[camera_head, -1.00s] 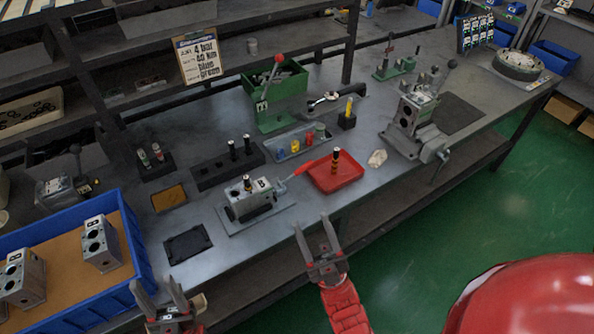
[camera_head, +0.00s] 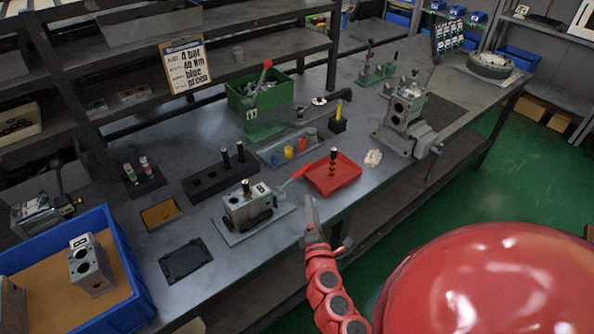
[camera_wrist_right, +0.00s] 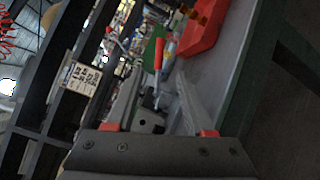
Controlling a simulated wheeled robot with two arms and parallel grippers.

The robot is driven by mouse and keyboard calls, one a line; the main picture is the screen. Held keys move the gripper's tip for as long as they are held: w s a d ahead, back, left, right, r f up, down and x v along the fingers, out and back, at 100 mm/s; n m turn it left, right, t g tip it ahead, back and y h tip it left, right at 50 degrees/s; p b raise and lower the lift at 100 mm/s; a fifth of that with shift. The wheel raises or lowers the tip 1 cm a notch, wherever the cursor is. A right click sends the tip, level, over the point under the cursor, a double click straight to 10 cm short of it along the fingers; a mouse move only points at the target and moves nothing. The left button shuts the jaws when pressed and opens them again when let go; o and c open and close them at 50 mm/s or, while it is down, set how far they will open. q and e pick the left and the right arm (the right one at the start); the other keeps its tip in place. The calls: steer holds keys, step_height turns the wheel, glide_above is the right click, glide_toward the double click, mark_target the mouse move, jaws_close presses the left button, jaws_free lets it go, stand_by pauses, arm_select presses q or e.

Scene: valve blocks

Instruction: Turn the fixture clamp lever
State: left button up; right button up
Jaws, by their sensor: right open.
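The clamp fixture holds a grey valve block (camera_head: 246,203) marked 8, with a dark fitting on top, near the front edge of the bench. Its clamp lever has a red handle (camera_head: 295,176) sticking out to the right and slightly up. My right gripper (camera_head: 312,205) is in front of the bench edge, below and right of the handle, apart from it. In the right wrist view, the red handle (camera_wrist_right: 158,54) shows beyond and between the spread fingers of my right gripper (camera_wrist_right: 158,95), which are empty. My left gripper is out of view.
A red tray (camera_head: 347,180) with a fitting stands right of the lever, close to the handle. Behind are a tray of coloured parts (camera_head: 272,153) and a black rack (camera_head: 204,182). A blue crate (camera_head: 130,270) is at the left. A vise-like fixture (camera_head: 393,137) stands further right.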

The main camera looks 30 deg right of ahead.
mark_target(305, 171)
steer(key=p+x, duration=0.1)
steer(key=x, duration=1.4)
steer(key=shift+w+p, duration=0.2)
steer(key=shift+p, duration=0.1)
steer(key=shift+w+d+f, duration=0.1)
steer(key=shift+w+d, duration=0.15)
steer(key=shift+w, duration=0.3)
steer(key=shift+c, duration=0.2)
jaws_close()
